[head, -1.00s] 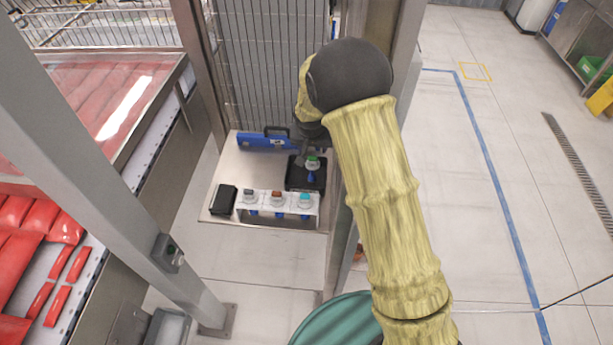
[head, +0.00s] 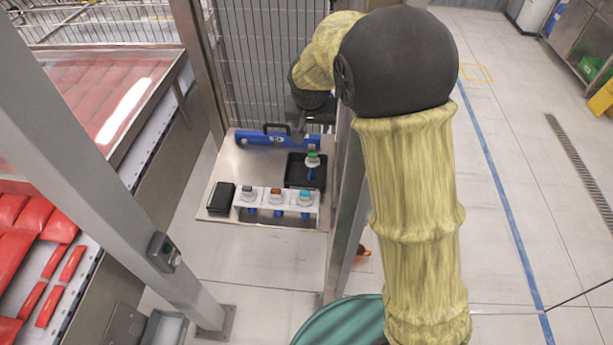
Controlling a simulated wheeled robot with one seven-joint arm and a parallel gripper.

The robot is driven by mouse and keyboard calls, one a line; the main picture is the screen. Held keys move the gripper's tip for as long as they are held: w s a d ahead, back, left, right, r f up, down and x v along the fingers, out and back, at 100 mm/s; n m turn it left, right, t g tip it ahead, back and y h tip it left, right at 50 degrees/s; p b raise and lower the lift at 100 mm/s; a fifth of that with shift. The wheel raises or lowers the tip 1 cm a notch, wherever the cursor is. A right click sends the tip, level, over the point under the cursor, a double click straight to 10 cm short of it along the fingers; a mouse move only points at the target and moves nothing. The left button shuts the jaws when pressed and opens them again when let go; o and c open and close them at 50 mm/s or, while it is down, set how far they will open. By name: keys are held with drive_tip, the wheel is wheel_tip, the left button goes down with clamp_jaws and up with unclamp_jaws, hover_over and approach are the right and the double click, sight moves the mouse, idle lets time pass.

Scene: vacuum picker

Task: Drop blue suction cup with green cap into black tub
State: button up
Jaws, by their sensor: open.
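The blue suction cup with the green cap (head: 312,166) stands in the black tub (head: 293,178), near the tub's right side. The tub is on the steel table behind the white rack. My gripper (head: 299,132) is above and behind the tub, apart from the cup, and is open and empty. It is small and dark here, and my arm hides part of the area to its right.
A white rack (head: 263,211) holds three blue cups with grey, brown and teal caps. A black box (head: 221,198) lies left of it. A grey post stands right of the table.

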drive_tip(key=b+v, duration=0.1)
drive_tip(key=v, duration=0.5)
drive_tip(key=shift+s+r, duration=0.2)
drive_tip(key=shift+r, duration=0.05)
drive_tip(key=shift+f, duration=0.1)
idle(0.5)
